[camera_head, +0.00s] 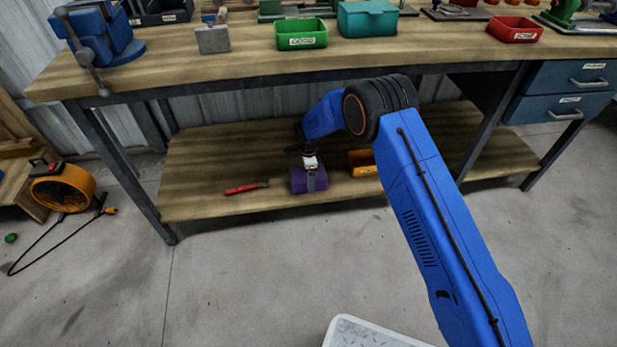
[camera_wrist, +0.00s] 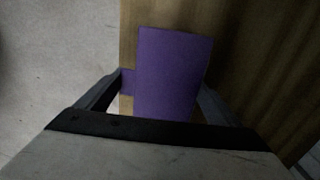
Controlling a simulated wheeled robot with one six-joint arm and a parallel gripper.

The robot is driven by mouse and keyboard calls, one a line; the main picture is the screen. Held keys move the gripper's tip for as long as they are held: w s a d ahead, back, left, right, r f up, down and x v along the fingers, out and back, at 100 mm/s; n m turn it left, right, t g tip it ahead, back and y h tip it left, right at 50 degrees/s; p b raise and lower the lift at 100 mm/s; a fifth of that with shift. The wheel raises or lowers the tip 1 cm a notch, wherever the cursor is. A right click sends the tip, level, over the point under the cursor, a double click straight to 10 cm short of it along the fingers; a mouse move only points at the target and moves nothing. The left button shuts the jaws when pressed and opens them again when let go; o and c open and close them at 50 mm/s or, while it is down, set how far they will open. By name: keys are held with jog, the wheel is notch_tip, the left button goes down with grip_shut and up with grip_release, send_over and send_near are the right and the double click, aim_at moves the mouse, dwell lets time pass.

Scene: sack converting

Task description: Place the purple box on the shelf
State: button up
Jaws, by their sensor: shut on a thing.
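The purple box (camera_head: 298,183) is at the front edge of the lower wooden shelf (camera_head: 210,178) of the workbench. My gripper (camera_head: 312,176) is above it with its fingers around it, shut on it. In the wrist view the purple box (camera_wrist: 172,72) sits between the two fingers (camera_wrist: 165,98), with the shelf's wood behind it and grey floor to the left. I cannot tell whether the box's underside touches the shelf or is slightly above it.
A red-handled tool (camera_head: 246,188) lies on the shelf left of the box. An orange bin (camera_head: 362,162) stands close on the right. The benchtop (camera_head: 240,62) overhangs the shelf, and a bench leg (camera_head: 125,172) stands left. The shelf's left part is mostly clear.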

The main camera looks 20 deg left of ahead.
jog(key=o, duration=1.1)
jog(key=shift+f, duration=0.1)
notch_tip(320, 180, up, 8)
jog(key=shift+f, duration=0.1)
jog(key=shift+s, duration=0.1)
